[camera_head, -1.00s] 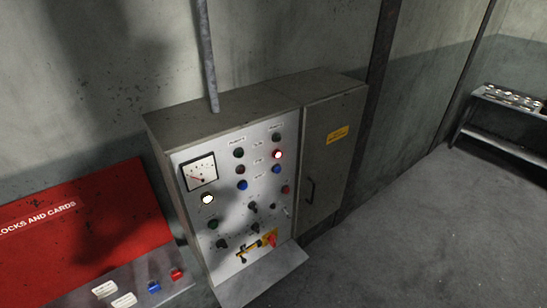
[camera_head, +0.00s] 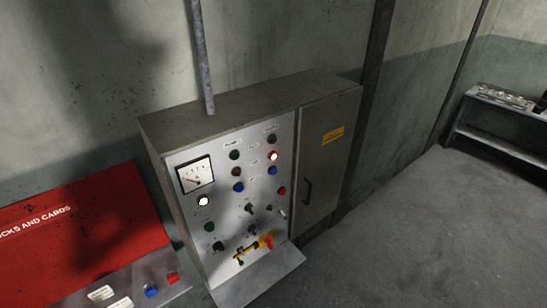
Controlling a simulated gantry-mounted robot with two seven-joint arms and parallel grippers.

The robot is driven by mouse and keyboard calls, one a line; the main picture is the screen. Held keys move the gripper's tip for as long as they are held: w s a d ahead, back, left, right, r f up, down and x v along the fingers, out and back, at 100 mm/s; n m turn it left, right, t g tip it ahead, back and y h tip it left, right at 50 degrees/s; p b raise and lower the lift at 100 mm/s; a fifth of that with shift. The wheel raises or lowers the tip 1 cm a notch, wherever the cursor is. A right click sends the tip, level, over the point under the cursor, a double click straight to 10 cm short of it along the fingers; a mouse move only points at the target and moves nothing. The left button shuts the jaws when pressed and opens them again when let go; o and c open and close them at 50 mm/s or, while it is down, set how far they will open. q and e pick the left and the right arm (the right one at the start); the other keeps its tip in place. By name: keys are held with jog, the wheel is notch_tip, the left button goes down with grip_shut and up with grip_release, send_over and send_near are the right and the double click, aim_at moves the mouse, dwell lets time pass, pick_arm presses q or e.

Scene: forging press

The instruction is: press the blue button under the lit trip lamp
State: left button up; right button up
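A grey control cabinet with a light front panel (camera_head: 185,228) stands against the wall in the head view. On the panel's right column, a red lamp (camera_head: 273,156) glows brightly. Directly under it is a blue button (camera_head: 272,171). In the left column, a dark red unlit lamp (camera_head: 236,171) sits above a second blue button (camera_head: 238,187). A white lamp (camera_head: 203,201) is also lit under the dial meter (camera_head: 195,174). Neither of my grippers is in view. Dark shadows fall across the lower panel.
Below the buttons are several black knobs and a red-yellow rotary switch (camera_head: 267,241). A closed door (camera_head: 325,165) adjoins the panel. A red board (camera_head: 75,235) is at left, a metal bench (camera_head: 470,135) at right. The floor between is clear.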

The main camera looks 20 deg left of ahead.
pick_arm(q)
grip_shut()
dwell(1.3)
